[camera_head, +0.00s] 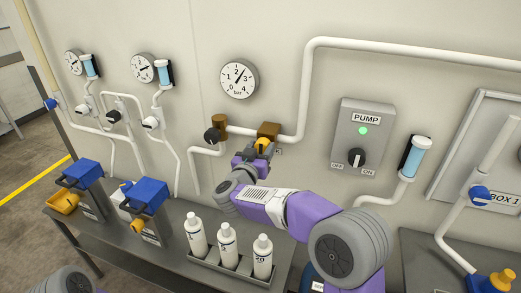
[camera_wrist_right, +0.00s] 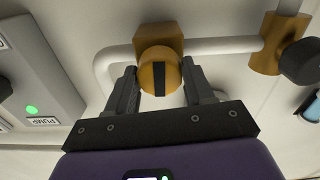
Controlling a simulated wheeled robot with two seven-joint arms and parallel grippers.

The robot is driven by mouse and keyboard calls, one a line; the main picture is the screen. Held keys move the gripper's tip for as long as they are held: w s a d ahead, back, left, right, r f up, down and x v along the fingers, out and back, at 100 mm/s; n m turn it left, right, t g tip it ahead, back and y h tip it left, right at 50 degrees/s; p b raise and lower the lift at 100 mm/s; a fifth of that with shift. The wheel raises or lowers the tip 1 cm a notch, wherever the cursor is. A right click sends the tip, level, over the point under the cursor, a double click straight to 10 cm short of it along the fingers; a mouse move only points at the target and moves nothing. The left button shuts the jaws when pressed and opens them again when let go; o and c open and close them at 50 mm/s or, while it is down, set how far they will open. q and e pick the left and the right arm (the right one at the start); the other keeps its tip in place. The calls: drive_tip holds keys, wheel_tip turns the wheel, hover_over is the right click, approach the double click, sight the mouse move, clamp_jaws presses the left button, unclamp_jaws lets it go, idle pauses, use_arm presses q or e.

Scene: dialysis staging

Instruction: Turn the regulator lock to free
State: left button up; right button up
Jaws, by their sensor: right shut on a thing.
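The regulator lock shows as an orange knob (camera_head: 262,145) on a brass block on the white wall pipe. In the right wrist view the round orange knob (camera_wrist_right: 148,77) has a black stripe running up and down in the picture. My right gripper (camera_head: 252,152) is at the knob, its two fingers (camera_wrist_right: 160,82) on either side of it, shut on it. The fingers and wrist partly hide the knob in the head view. A small label beside the block is too small to read. My left gripper is not in view.
A pressure gauge (camera_head: 239,78) hangs above the pipe. A black knob (camera_head: 211,135) sits on another brass fitting to the left. The pump switch box (camera_head: 362,135) with a green light is to the right.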

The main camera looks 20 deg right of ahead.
drive_tip(key=m+b, duration=0.1)
drive_tip(key=m, duration=0.3)
drive_tip(key=m+b, duration=0.2)
drive_tip(key=m, duration=0.2)
drive_tip(key=shift+f+m, duration=0.1)
drive_tip(key=shift+m, duration=0.2)
drive_tip(key=m+b, duration=0.3)
drive_tip(key=m, duration=0.1)
drive_tip(key=shift+d+f, duration=0.1)
drive_tip(key=shift+m+b, duration=1.25)
drive_tip(key=shift+m, duration=1.15)
drive_tip(key=o, duration=1)
drive_tip(key=shift+s, duration=0.1)
drive_tip(key=v, duration=0.7)
drive_tip(key=shift+s+a+p, duration=0.2)
drive_tip(key=shift+s+p, duration=0.05)
drive_tip(key=shift+p, duration=0.1)
